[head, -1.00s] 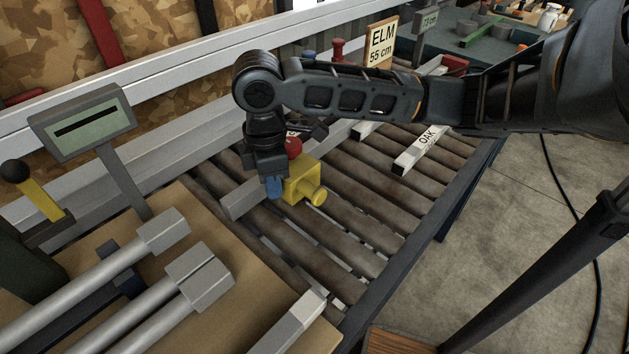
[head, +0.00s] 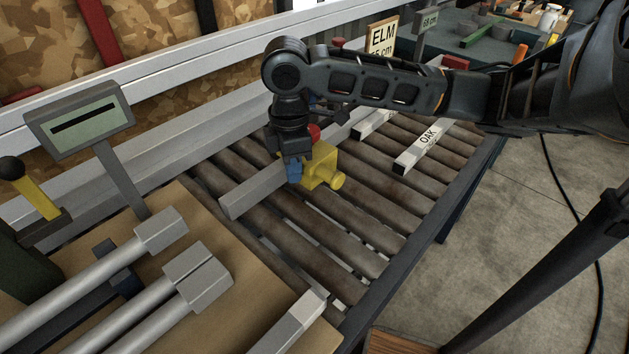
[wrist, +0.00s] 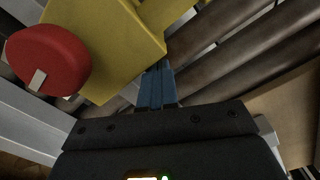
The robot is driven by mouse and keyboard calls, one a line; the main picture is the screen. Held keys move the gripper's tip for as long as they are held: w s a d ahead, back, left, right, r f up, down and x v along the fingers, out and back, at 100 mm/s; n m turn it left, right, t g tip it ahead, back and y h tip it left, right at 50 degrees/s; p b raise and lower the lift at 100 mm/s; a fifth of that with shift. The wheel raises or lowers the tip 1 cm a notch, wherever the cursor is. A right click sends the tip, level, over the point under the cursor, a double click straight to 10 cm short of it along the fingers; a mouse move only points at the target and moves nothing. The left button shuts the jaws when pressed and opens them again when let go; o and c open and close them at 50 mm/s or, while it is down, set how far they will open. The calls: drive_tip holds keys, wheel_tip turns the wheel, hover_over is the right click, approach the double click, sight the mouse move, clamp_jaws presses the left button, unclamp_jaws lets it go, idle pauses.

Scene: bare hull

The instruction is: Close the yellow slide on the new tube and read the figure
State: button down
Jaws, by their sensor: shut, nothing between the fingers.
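The yellow slide (head: 326,166) sits over the roller bed with a red knob (head: 313,131) on top; it fills the upper left of the wrist view (wrist: 115,40). A grey square bar (head: 248,192) runs from its left side, lying across the rollers. I take this bar for the tube. My gripper (head: 294,172) points down with its blue fingers shut and empty, against or very close to the slide's left side. The fingers (wrist: 157,85) also show beside the slide in the wrist view. A small readout (head: 429,20) at the back seems to show 68 cm.
An ELM sign (head: 383,38) stands behind my arm, partly covered. A white bar marked OAK (head: 424,147) lies on the rollers to the right. A display on a post (head: 82,125) and several grey tubes (head: 120,260) are at left. The front rollers are clear.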

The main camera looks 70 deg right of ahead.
sight(335, 138)
drive_tip(key=shift+s+d+b, duration=0.3)
drive_tip(key=shift+s+d, duration=0.5)
drive_tip(key=shift+d, duration=1.15)
drive_tip(key=shift+s+d+b, duration=0.35)
drive_tip(key=shift+s+d, duration=0.5)
drive_tip(key=shift+d, duration=1.1)
drive_tip(key=shift+s+d+b, duration=0.3)
drive_tip(key=shift+s+d, duration=0.5)
drive_tip(key=shift+d, duration=1.15)
drive_tip(key=shift+r, duration=0.15)
wheel_tip(335, 138, up, 8)
drive_tip(key=a+p, duration=0.2)
drive_tip(key=p, duration=0.5)
drive_tip(key=shift+w, duration=0.4)
